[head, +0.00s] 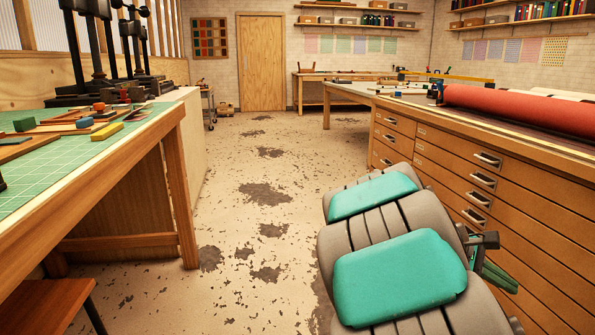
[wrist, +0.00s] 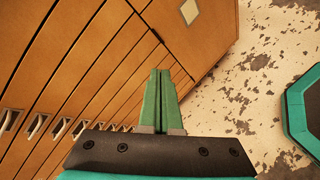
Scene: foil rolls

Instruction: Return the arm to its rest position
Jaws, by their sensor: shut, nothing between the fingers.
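My gripper (wrist: 160,101) shows in the wrist view with its two green fingers together and nothing between them. In the head view my grey and teal arm fills the lower right, and part of the gripper (head: 497,275) shows behind it, low beside the drawer fronts. The arm hides much of the gripper there. In the wrist view the fingers point along the wooden drawer cabinet (wrist: 95,65), with the floor to the right. I cannot tell the exact gap between fingers and cabinet.
The drawer cabinet (head: 540,215) with metal handles stands close on the right, a red roll (head: 525,108) on its top. A workbench (head: 90,165) with a green cutting mat and tools is on the left. The floor (head: 255,190) between them is clear toward the wooden door (head: 261,62).

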